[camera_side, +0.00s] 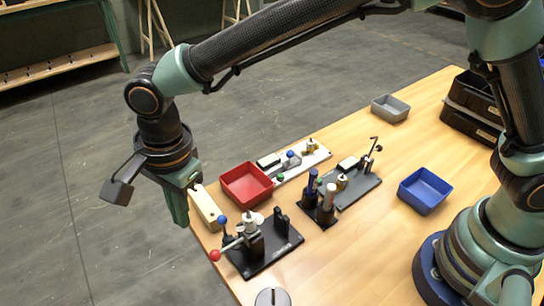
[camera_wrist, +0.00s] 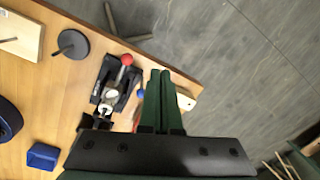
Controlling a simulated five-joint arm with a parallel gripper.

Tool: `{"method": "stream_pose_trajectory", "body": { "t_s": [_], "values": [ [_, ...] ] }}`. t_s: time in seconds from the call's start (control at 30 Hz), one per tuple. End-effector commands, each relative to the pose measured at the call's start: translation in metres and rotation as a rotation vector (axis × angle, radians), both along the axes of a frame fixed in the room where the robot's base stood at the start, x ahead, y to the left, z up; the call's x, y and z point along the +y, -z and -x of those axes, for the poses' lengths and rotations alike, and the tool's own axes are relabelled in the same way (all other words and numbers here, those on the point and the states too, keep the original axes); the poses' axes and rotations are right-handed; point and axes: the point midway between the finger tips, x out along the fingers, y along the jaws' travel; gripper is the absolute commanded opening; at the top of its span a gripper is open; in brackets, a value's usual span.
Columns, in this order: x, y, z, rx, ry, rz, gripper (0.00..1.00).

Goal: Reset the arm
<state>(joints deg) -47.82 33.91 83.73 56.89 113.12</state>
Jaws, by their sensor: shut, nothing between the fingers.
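My gripper (camera_side: 181,213) hangs at the left of the side view, pointing down, beyond the table's far-left edge. Its green fingers are together with nothing between them. In the wrist view the gripper (camera_wrist: 161,75) shows as two closed parallel fingers. My arm stretches from the base at the right across the top of the side view. A cream block (camera_side: 207,208) on the table lies just right of the fingers; the wrist view also shows its end (camera_wrist: 186,102).
The wooden table (camera_side: 330,255) carries a red bin (camera_side: 246,185), a black fixture with a red-knobbed lever (camera_side: 262,247), a tool stand (camera_side: 320,207), a blue bin (camera_side: 425,191), a grey bin (camera_side: 390,108) and black crates (camera_side: 472,103). Bare floor lies left of the table.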

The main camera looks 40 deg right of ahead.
Motion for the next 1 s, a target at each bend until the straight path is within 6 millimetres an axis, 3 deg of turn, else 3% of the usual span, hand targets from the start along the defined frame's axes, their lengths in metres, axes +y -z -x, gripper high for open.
{"method": "stream_pose_trajectory", "body": {
  "t_s": [0.17, 0.27, 0.53, 0.8, 1.0],
  "values": [
    [-0.016, -0.018, -0.009, -0.018, -0.038, -0.008, 0.00],
    [-0.047, -0.040, -0.022, -0.052, -0.115, -0.016, 0.00],
    [-0.163, -0.097, -0.035, -0.191, -0.402, 0.006, 0.00],
    [-0.269, -0.125, -0.010, -0.325, -0.689, 0.113, 0.00],
    [-0.331, -0.127, 0.022, -0.393, -0.893, 0.239, 0.00]
  ]
}}
